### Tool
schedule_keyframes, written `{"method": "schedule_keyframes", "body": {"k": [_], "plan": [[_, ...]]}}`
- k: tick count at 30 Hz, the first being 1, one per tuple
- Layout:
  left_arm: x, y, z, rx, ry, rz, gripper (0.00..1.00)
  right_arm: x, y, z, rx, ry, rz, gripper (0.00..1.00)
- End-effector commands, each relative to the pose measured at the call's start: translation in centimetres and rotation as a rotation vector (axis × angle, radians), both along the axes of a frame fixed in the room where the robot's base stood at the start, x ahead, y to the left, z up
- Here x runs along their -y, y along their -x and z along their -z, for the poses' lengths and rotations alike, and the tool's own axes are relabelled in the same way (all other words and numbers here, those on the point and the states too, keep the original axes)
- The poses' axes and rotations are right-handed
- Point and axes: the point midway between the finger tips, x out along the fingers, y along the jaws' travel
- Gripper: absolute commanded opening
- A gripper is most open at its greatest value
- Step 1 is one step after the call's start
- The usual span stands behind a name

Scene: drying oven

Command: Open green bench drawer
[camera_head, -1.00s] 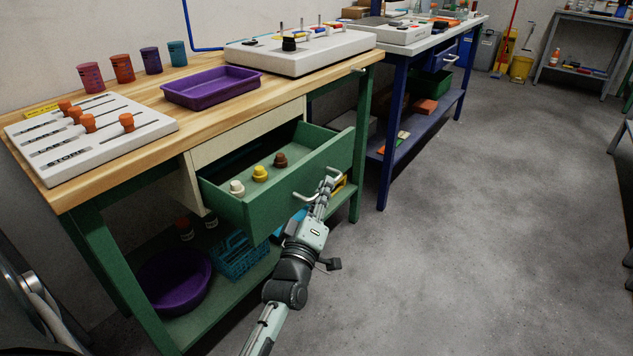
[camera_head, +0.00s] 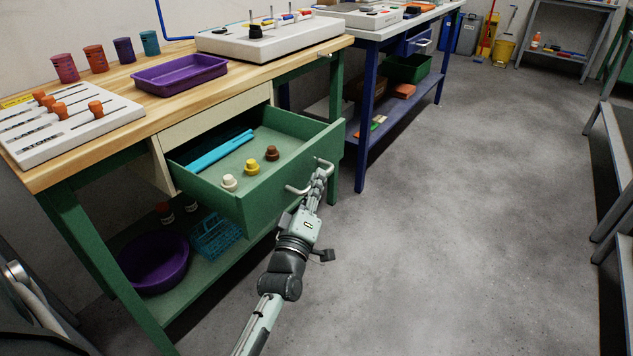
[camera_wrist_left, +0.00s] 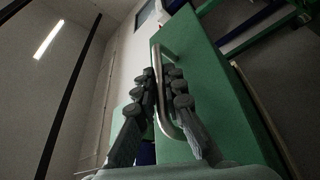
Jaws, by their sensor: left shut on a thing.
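The green bench drawer (camera_head: 273,191) stands pulled well out from under the wooden bench top. Its inside shows white, yellow and brown knobs or caps and a long blue bar. My left gripper (camera_head: 317,182) is shut on the drawer's pale bar handle (camera_head: 298,190) at the drawer front. In the left wrist view the handle (camera_wrist_left: 160,92) runs between the fingers of the left gripper (camera_wrist_left: 164,92), against the green drawer front (camera_wrist_left: 215,100). My right gripper is not in view.
On the bench top (camera_head: 190,98) are a purple tray (camera_head: 180,82), a slider panel (camera_head: 75,125) and several cups. A blue bench (camera_head: 367,140) stands behind. A purple bowl (camera_head: 153,265) and blue basket (camera_head: 215,240) sit on the lower shelf. Grey floor (camera_head: 450,200) at right is clear.

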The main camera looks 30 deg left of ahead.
Motion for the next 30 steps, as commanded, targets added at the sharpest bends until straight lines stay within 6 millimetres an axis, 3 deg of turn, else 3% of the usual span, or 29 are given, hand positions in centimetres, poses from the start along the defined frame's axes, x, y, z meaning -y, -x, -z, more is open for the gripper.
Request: {"method": "schedule_keyframes", "body": {"k": [6, 7, 12, 23, 30], "plan": [[0.0, 0.0, 0.1, -0.001, 0.0, 0.0, 0.0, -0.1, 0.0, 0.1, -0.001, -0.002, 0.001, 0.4], [0.0, 0.0, 0.1, -0.001, 0.0, 0.0, 0.12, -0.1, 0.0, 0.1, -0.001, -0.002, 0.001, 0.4], [0.0, 0.0, 0.1, -0.001, 0.0, -0.001, 0.31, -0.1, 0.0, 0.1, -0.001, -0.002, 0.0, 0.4], [0.1, 0.6, 0.2, -0.001, 0.0, 0.0, 0.31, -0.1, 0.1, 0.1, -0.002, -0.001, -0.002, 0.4], [1.2, 4.7, 1.2, -0.006, 0.0, 0.001, 0.31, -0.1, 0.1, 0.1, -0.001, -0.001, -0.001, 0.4]]}}
